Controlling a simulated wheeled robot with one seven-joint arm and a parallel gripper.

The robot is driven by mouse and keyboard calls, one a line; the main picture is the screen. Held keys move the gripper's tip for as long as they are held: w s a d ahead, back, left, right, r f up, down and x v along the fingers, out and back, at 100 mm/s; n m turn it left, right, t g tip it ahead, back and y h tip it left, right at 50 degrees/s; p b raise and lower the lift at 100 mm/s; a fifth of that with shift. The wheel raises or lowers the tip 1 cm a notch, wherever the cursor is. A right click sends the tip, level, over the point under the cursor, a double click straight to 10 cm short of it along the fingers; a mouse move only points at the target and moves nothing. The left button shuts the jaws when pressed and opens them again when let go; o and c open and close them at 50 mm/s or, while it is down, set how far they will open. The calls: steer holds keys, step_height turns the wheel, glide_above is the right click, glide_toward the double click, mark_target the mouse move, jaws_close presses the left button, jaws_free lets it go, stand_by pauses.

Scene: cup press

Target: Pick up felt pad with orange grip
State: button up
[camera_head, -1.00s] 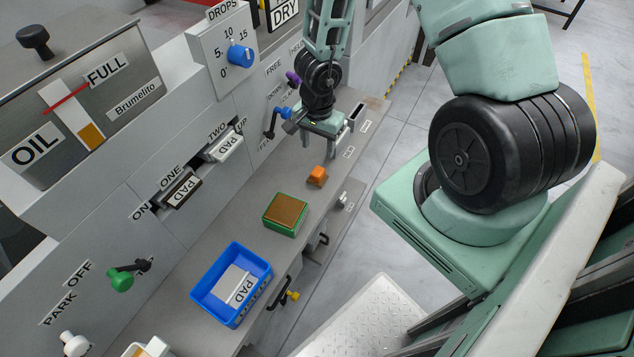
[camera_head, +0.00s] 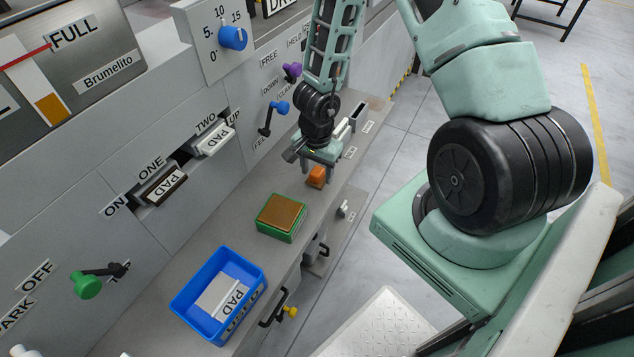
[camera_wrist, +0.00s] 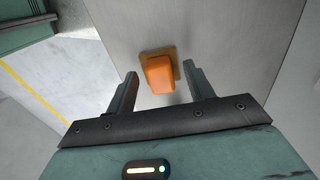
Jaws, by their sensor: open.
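The felt pad with the orange grip (camera_head: 316,176) sits on the grey ledge of the machine. In the wrist view its orange grip (camera_wrist: 159,74) stands up from a tan felt base (camera_wrist: 148,53). My gripper (camera_head: 321,168) is over the pad, pointing down. In the wrist view my gripper (camera_wrist: 164,78) is open, with one finger on each side of the orange grip and gaps between. The fingers do not appear to touch it. In the head view my gripper partly hides the pad.
A green box with a brown top (camera_head: 281,215) stands nearer on the ledge. A blue bin (camera_head: 257,281) holds a white pad. A blue lever (camera_head: 280,107) and a purple knob (camera_head: 292,70) stick out from the panel beside my arm. The ledge's right edge is close to the pad.

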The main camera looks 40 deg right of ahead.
mark_target(317, 171)
steer(key=shift+f, duration=0.4)
steer(key=shift+r, duration=0.1)
steer(key=c, duration=0.8)
steer(key=shift+o, duration=0.2)
steer(key=shift+r, duration=0.15)
step_height(317, 171, up, 18)
steer(key=p, duration=1.4)
steer(key=shift+o, duration=1)
